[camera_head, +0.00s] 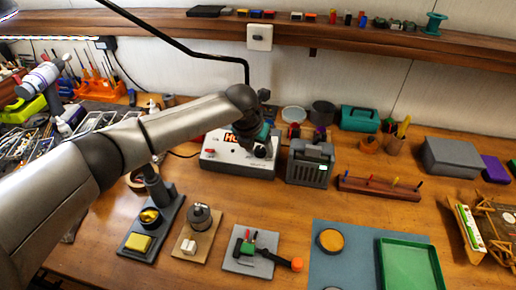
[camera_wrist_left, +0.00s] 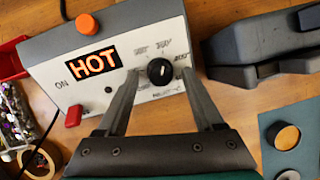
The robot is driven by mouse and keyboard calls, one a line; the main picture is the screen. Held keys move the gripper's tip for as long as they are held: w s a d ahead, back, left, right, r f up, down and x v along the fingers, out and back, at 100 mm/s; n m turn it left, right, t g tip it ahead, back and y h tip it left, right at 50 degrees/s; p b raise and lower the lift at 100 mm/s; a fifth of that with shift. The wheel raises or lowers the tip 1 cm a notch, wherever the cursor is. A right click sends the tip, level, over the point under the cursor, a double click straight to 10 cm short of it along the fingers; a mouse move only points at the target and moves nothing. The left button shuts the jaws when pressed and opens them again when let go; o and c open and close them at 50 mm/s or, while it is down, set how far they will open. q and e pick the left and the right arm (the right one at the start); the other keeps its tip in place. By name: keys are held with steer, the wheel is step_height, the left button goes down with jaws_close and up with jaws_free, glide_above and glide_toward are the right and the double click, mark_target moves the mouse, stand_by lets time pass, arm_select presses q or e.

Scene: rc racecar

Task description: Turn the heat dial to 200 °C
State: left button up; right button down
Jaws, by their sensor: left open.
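The black round heat dial (camera_wrist_left: 159,71) has a white pointer mark aimed up and slightly right. Small temperature labels ring it, too blurred to read surely. My left gripper (camera_head: 262,148) is open, one finger on each side of the dial; contact cannot be told. My right gripper is not in view.
A grey slotted box (camera_head: 310,165) stands right of the unit. Small fixtures stand in front: a yellow-block stand (camera_head: 138,243), a wooden-based piece (camera_head: 190,246) and a grey plate (camera_head: 245,262). A green tray (camera_head: 410,268) lies front right. Bench is clear around the wooden rack (camera_head: 375,189).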

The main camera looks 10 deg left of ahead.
arm_select(q)
steer(key=shift+c, duration=0.4)
jaws_close()
